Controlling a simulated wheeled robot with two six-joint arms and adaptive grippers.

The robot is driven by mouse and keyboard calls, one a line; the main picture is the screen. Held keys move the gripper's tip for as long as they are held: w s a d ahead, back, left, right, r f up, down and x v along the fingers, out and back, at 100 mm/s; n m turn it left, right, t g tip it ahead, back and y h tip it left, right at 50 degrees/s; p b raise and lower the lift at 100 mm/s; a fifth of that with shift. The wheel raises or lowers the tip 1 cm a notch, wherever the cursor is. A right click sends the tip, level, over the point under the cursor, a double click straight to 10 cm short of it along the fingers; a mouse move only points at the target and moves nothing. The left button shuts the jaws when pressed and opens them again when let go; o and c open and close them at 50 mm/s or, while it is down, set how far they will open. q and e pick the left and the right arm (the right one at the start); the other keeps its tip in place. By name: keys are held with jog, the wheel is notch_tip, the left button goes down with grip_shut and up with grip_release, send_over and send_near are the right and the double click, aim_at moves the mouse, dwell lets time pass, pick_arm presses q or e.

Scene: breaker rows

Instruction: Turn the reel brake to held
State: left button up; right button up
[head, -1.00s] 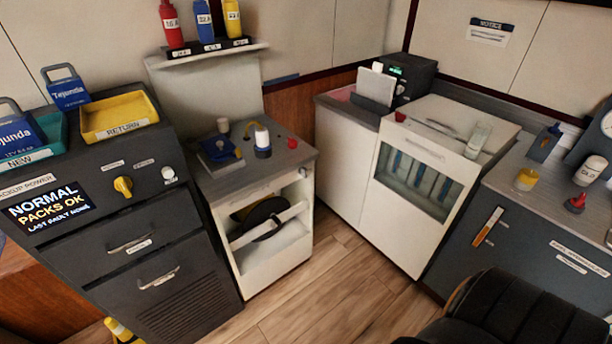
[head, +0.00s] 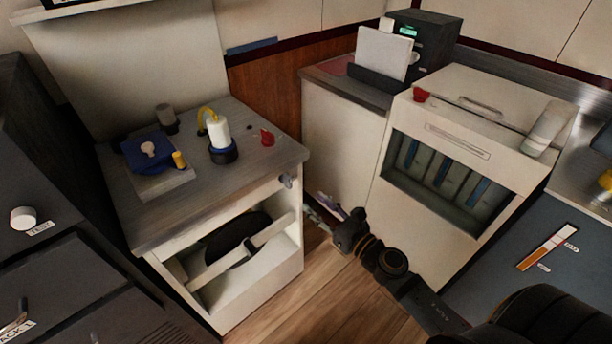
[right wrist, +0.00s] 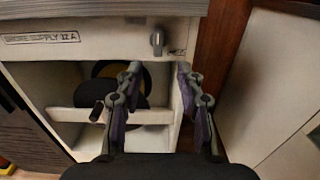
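The reel brake appears to be the small grey lever knob (head: 287,181) on the upper right front of the white reel cabinet (head: 268,292). In the right wrist view this knob (right wrist: 157,41) points downward beside a small label too blurred to read. A black reel (head: 232,236) sits in the cabinet's open bay behind a pale crossbar. My right gripper (head: 322,213) is right of and below the knob, not touching it. In the right wrist view the gripper's fingers (right wrist: 159,70) are apart and empty, with the knob above the gap between the tips. My left gripper is out of view.
The cabinet top holds a blue device (head: 148,152), a white-and-blue cylinder (head: 219,134) and a red knob (head: 267,138). A white cabinet with a window (head: 437,180) stands to the right. Dark drawers (head: 50,280) are at left. Wooden floor lies between.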

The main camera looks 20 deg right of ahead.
aim_at(291, 183)
jog(key=p+x, duration=0.4)
jog(key=x, duration=0.6)
jog(key=shift+a+r, duration=0.1)
jog(key=shift+a, duration=0.15)
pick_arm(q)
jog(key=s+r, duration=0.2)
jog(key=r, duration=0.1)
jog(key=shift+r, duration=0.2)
pick_arm(e)
jog(key=shift+c, duration=0.4)
grip_shut()
